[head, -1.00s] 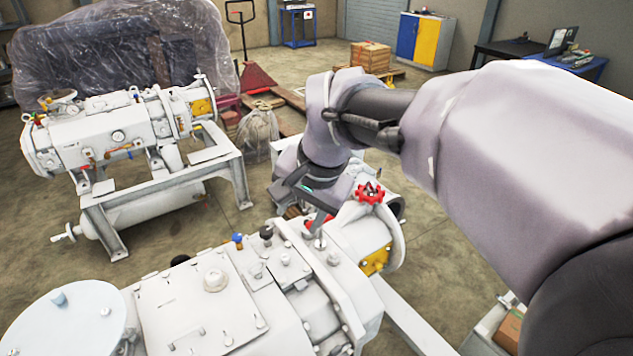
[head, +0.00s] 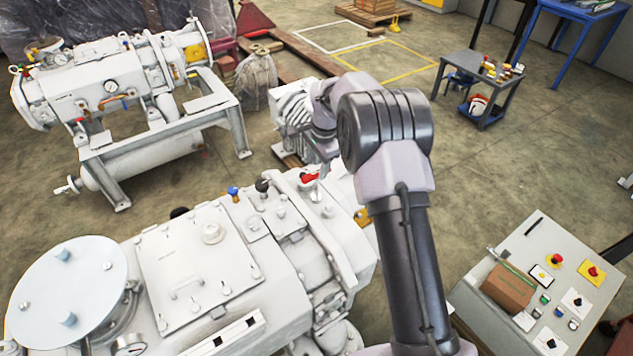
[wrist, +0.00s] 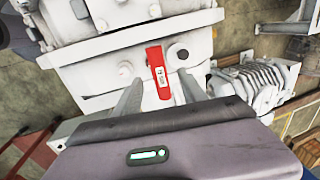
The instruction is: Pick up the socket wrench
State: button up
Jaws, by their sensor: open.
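A short red piece with a small pale label (wrist: 157,72), perhaps part of the socket wrench, lies on the white machine between my fingers in the wrist view. A matching red spot (head: 309,178) shows on the machine in the head view. I cannot make out a full wrench shape. My gripper (wrist: 159,78) is open and empty, one grey finger to each side of the red piece in the picture. Whether the fingertips are level with it or above it, I cannot tell. In the head view my arm hides most of the gripper.
The white machine (head: 195,262) fills the lower left, with raised bolts and knobs. A second machine (head: 110,92) stands behind on a frame. A control panel (head: 560,290) with a cardboard box (head: 507,288) is at right. Open floor (head: 480,175) lies right of my arm.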

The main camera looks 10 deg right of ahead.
aim_at(317, 172)
jog(key=f, duration=0.2)
jog(key=w+f+b, duration=0.1)
jog(key=f, duration=0.2)
jog(key=shift+f, duration=0.25)
jog(key=shift+r, duration=0.15)
jog(key=shift+c, duration=1.1)
grip_shut()
